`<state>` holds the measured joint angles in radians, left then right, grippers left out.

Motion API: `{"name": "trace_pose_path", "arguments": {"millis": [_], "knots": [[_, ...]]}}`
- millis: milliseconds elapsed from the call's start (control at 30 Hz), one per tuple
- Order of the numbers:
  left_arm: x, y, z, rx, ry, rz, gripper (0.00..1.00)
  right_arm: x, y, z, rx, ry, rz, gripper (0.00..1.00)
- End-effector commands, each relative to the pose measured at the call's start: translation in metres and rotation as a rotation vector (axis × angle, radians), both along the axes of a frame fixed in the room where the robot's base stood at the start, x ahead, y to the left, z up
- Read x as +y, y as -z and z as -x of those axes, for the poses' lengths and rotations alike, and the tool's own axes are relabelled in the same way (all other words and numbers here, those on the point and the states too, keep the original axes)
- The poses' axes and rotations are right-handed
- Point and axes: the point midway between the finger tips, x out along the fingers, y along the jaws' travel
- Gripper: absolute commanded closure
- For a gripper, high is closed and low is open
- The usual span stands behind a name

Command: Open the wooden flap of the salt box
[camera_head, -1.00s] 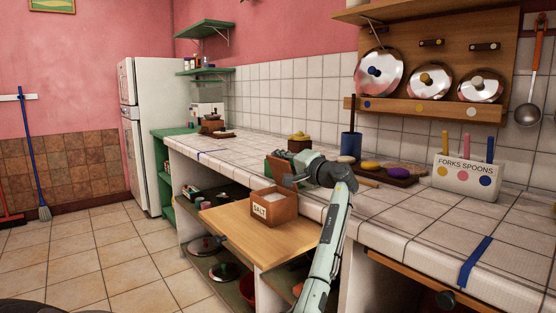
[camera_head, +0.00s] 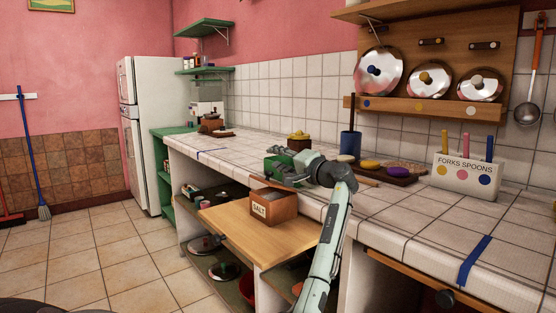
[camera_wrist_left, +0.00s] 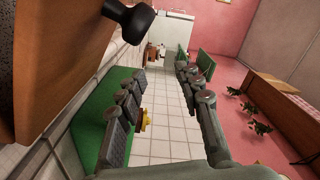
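The salt box (camera_head: 273,210), a wooden box labelled SALT, stands on the pulled-out wooden board. Its wooden flap (camera_head: 274,193) lies low over the top, and no white salt shows in the head view. I cannot tell if it is fully shut. My left gripper (camera_head: 285,178) is just above and behind the box, beside the flap. In the left wrist view its fingers (camera_wrist_left: 170,85) are spread with nothing between them. A wooden surface (camera_wrist_left: 65,50) with a black knob (camera_wrist_left: 130,18) is close on the left there. My right gripper is not in view.
A green box (camera_head: 279,163) stands on the tiled counter behind my left gripper. A blue pot (camera_head: 350,145) and the forks and spoons holder (camera_head: 468,177) stand to the right. The wooden board (camera_head: 240,232) is clear left of the box.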

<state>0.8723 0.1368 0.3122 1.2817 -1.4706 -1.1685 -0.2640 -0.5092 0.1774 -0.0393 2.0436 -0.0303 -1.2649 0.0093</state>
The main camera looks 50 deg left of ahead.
Motion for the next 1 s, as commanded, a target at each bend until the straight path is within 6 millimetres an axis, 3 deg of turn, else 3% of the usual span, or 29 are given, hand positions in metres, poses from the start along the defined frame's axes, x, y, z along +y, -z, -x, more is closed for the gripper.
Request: {"name": "trace_pose_path", "arguments": {"millis": [267,700,1000], "knots": [[-0.008,-0.001,0.000,-0.001,0.001,-0.002,0.65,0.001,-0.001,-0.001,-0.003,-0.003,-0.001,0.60],[-0.094,0.000,0.007,-0.001,0.003,-0.001,0.65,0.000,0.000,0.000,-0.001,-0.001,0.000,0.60],[-0.119,-0.001,0.010,-0.001,0.000,-0.001,0.65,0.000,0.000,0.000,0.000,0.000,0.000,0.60]]}}
